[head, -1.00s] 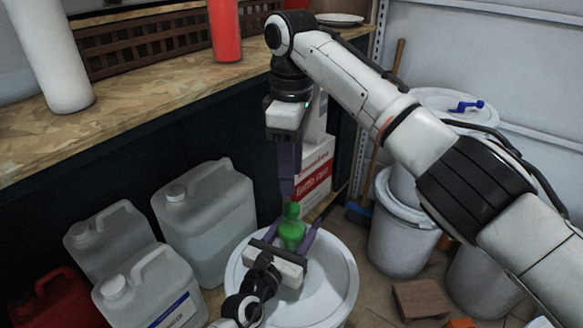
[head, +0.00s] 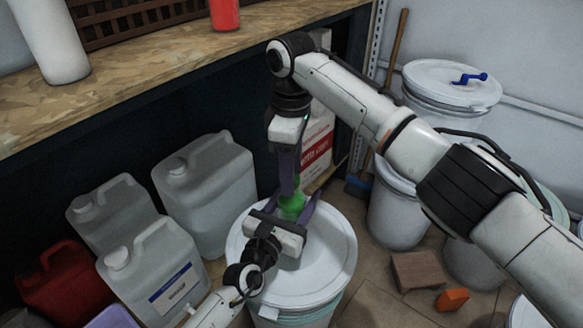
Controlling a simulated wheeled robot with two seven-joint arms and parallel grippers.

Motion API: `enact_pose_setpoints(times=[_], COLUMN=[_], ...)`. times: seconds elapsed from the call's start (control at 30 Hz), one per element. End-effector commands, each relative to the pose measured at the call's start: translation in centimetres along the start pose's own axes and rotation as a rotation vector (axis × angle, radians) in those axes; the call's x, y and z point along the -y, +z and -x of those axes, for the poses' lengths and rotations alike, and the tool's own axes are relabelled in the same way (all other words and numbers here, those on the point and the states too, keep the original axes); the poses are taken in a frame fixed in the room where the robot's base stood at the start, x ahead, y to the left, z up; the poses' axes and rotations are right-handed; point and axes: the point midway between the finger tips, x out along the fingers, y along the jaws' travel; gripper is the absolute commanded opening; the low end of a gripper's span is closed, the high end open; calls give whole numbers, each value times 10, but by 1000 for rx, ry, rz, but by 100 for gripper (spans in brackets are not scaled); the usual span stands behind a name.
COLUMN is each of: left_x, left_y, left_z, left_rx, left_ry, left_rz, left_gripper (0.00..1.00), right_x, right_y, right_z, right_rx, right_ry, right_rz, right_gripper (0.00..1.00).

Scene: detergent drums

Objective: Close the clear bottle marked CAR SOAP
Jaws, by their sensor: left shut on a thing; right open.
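A small bottle (head: 291,208) that looks green stands above the white drum lid (head: 325,275). No CAR SOAP marking is readable on it. My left gripper (head: 288,212), coming in from below, is shut on the bottle with its fingers on both sides. My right gripper (head: 291,187) points straight down over the bottle top and is open, its fingers close about the green top part (head: 298,183). The fingers partly cover that part. I cannot tell whether it is a cap, or whether it sits fully on the neck.
Several pale jugs (head: 210,195) and a red can (head: 60,285) stand to the left. White drums (head: 398,215) stand to the right, with a wooden block (head: 418,270) on the floor. A wooden counter (head: 165,85) runs behind, with a red-labelled box (head: 318,145) under it.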

Motion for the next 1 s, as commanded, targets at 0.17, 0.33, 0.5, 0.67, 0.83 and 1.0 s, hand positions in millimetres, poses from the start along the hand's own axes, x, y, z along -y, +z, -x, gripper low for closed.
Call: enact_pose_setpoints(times=[0.17, 0.33, 0.5, 0.67, 0.83, 1.0], left_x=[0, 0, 0, 0, 0, 0], left_y=[0, 0, -1, 0, 0, 0], left_z=[0, 0, 0, 0, 0, 0], left_rx=[-1, -1, -1, -1, -1, -1], left_ry=[0, 0, 0, 0, 0, 0], left_rz=[0, 0, 0, 0, 0, 0], left_gripper=[0, 0, 0, 0, 0, 0], right_x=[0, 0, 0, 0, 0, 0], right_y=[0, 0, 0, 0, 0, 0], right_z=[0, 0, 0, 0, 0, 0], right_rx=[0, 0, 0, 1, 0, 0], right_ry=[0, 0, -1, 0, 0, 1], right_rz=[0, 0, -87, -153, -151, -151], right_gripper=[16, 0, 0, 0, 45, 47])
